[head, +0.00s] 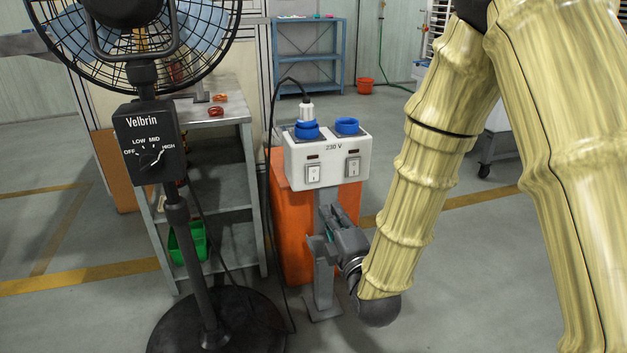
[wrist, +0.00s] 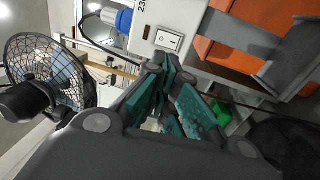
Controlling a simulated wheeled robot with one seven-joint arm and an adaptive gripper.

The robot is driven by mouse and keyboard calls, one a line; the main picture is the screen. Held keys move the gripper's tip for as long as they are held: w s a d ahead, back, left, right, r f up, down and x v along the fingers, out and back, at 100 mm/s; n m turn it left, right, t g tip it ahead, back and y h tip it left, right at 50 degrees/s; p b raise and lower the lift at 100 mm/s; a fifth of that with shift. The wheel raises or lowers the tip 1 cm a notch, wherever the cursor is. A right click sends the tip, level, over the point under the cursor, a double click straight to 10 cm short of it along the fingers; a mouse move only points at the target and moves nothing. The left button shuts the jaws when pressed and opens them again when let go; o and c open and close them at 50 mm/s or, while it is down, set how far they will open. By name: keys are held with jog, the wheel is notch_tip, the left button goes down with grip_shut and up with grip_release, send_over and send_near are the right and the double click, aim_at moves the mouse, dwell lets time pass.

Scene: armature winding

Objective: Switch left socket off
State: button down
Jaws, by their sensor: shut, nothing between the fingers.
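The white 230 V socket box (head: 327,161) stands on a grey post and carries two blue sockets. The left socket (head: 306,130) has a plug (head: 306,110) with a black cable in it; the right socket (head: 347,126) is empty. The left rocker switch (head: 313,174) sits below the left socket; it also shows in the wrist view (wrist: 168,40). The right rocker switch (head: 353,167) is beside it. I cannot clearly tell their rocker positions. My gripper (head: 335,212) is shut and empty, below the box near the post. Its teal-padded fingers (wrist: 161,65) point towards the left switch.
A black pedestal fan with a Velbrin control box (head: 150,140) stands at left, also in the wrist view. Behind are a grey shelf (head: 222,112) with a green bin (head: 188,244) and an orange block (head: 291,240). The black cable runs beside the post. Floor is open farther back.

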aim_at(311, 170)
jog(key=b+x, duration=0.5)
jog(key=x, duration=0.8)
jog(key=shift+w, duration=0.25)
jog(key=shift+w+a+r, duration=0.1)
jog(key=shift+w, duration=0.1)
jog(key=shift+r, duration=0.15)
